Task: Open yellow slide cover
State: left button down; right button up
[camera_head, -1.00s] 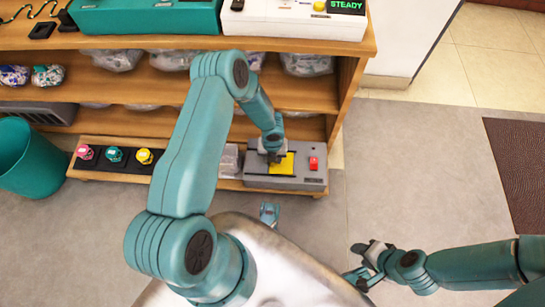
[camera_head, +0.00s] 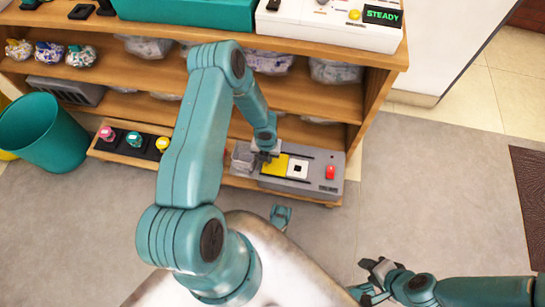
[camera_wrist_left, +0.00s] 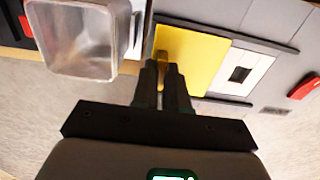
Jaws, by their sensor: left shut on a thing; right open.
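The yellow slide cover (camera_head: 275,165) lies on a grey box (camera_head: 318,163) on the low shelf. It sits toward the left of the box's track, and a white square panel with a dark centre (camera_head: 297,169) shows bare to its right. My left gripper (camera_head: 262,157) is at the cover's left part. In the left wrist view its fingers (camera_wrist_left: 164,80) are shut on the raised tab of the yellow cover (camera_wrist_left: 197,62). My right gripper (camera_head: 368,278) is open and empty above the floor at lower right, away from the box.
A red switch (camera_head: 331,172) is on the box's right side. A clear container (camera_wrist_left: 78,38) stands close left of my left gripper. Pink, teal and yellow knobs (camera_head: 134,139) line the shelf farther left, near a teal bin (camera_head: 45,132).

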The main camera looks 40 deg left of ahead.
pick_arm(q)
jog(key=shift+w, duration=0.1)
jog(key=c, duration=1.2)
grip_release()
jog(key=shift+o, duration=0.2)
jog(key=shift+r, duration=0.1)
notch_tip(320, 180, up, 16)
jog(key=p, duration=0.8)
pick_arm(e)
notch_tip(320, 180, up, 8)
jog(key=s+a, duration=0.1)
jog(key=shift+s+f+n, duration=0.15)
jog(key=shift+n, duration=0.15)
pick_arm(q)
jog(key=shift+r, duration=0.1)
pick_arm(e)
jog(key=shift+a, duration=0.1)
